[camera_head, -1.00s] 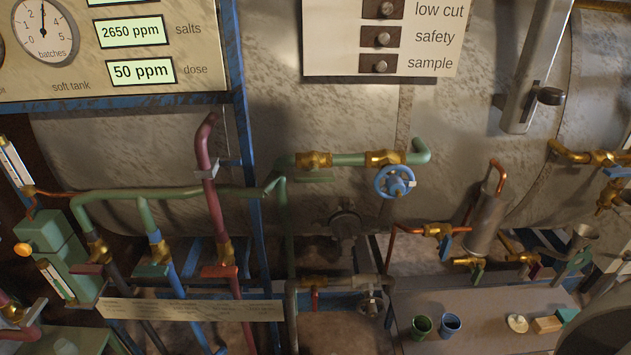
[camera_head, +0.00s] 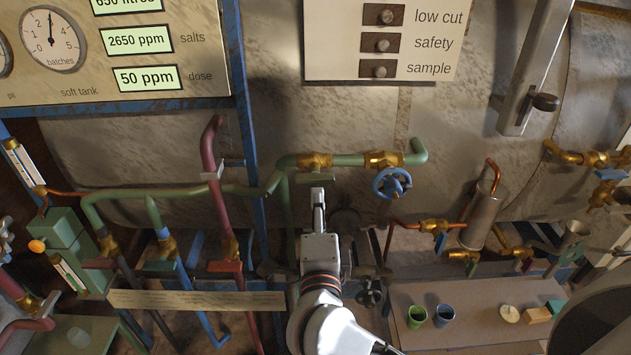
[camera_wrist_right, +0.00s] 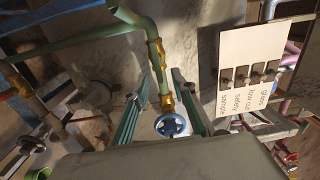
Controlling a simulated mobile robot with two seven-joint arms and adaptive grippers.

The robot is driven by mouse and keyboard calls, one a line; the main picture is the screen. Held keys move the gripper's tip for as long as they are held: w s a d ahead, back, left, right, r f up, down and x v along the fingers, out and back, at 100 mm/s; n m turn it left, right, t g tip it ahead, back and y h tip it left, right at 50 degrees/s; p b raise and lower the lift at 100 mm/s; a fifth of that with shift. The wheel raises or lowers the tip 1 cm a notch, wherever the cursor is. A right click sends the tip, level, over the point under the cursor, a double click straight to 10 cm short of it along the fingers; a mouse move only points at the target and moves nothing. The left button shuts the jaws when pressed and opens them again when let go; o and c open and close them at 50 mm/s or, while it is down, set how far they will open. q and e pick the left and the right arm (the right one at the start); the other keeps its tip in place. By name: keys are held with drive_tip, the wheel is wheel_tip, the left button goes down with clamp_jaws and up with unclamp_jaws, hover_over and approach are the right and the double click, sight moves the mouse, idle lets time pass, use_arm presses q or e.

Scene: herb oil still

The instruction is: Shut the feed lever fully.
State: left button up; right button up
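A flat green lever (camera_head: 316,178) lies level under the left brass valve (camera_head: 315,160) on the green pipe. No readable label names it the feed lever. My right gripper (camera_head: 318,194) comes up from below, seen edge-on, its tip just under the lever; I cannot tell if it touches. In the right wrist view my right gripper (camera_wrist_right: 158,85) has its two fingers apart, with the green pipe and a blue handwheel (camera_wrist_right: 170,125) seen between them. The handwheel also shows right of the gripper in the head view (camera_head: 392,183). My left gripper is not in view.
A maroon pipe (camera_head: 211,160) and a blue frame post (camera_head: 249,170) stand left of my right arm. Several coloured valve handles sit lower left. A bench (camera_head: 470,300) at lower right holds a green cup (camera_head: 416,316) and a blue cup (camera_head: 444,316).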

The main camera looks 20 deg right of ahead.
sight(315, 182)
drive_tip(key=x, duration=0.7)
drive_tip(key=shift+w+f+p, duration=0.3)
drive_tip(key=shift+w+p, duration=0.05)
drive_tip(key=shift+w, duration=0.05)
clamp_jaws()
